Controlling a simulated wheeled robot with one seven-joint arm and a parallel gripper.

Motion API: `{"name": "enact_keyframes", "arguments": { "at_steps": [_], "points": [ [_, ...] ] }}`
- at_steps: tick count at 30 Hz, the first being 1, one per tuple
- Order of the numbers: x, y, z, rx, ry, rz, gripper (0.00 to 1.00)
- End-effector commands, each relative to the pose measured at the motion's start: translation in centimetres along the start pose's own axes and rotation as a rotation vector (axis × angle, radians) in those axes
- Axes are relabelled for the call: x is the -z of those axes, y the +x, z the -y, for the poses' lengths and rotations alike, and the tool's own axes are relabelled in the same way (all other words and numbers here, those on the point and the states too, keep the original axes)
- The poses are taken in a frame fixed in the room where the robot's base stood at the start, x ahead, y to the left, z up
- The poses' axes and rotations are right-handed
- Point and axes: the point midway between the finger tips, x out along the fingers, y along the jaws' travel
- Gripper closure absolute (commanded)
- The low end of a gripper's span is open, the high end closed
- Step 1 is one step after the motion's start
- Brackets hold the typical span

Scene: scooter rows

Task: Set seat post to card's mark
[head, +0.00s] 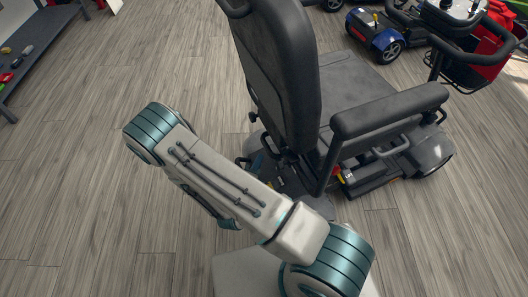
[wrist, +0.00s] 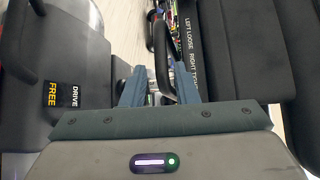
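A black scooter seat (head: 360,90) with a tall backrest (head: 285,60) and an armrest (head: 390,112) fills the middle of the head view. The seat post under it is mostly hidden, and I cannot make out a card or its mark. In the wrist view my gripper (wrist: 162,88) has its two blue-grey fingers apart. A curved black lever (wrist: 163,60) lies between and just beyond them, closer to the right finger. I cannot tell whether it touches that finger. A label (wrist: 190,50) reading "LEFT LOOSE", "RIGHT" and a cut-off word runs along the dark part at right.
A grey housing with a DRIVE/FREE label (wrist: 62,95) is close on the wrist view's left. A blue scooter (head: 375,35) and a scooter with a black basket (head: 470,65) stand at the upper right. A low bench (head: 35,40) is at upper left. Wooden floor (head: 70,180) is clear at left.

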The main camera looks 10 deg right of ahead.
Motion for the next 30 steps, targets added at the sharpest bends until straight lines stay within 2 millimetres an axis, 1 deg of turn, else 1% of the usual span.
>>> {"name": "enact_keyframes", "arguments": {
  "at_steps": [1, 3, 6, 9, 12, 15, 22, 23, 24, 25, 26, 30],
  "points": [
    [0.1, 1.2, -0.1, 0.003, 0.002, -0.005, 0.73],
    [0.1, 2.6, -0.1, 0.003, 0.002, -0.004, 0.73],
    [0.2, 4.3, -0.1, 0.003, 0.002, -0.005, 0.73],
    [0.2, 5.5, -0.1, 0.001, 0.001, -0.005, 0.73],
    [0.2, 6.3, 0.0, 0.002, 0.001, -0.004, 0.73],
    [0.2, 6.6, 0.1, 0.002, 0.001, -0.004, 0.73],
    [0.2, 6.7, 0.1, 0.002, 0.001, -0.004, 0.73],
    [0.2, 6.7, 0.1, 0.002, 0.001, -0.004, 0.76],
    [0.2, 6.7, 0.1, 0.001, 0.001, -0.005, 0.87],
    [0.2, 6.6, 0.1, 0.001, 0.001, -0.005, 0.95],
    [0.2, 6.6, 0.1, 0.001, 0.001, -0.005, 1.00],
    [0.2, 6.7, -0.1, 0.001, 0.000, -0.005, 1.00]
  ]
}}
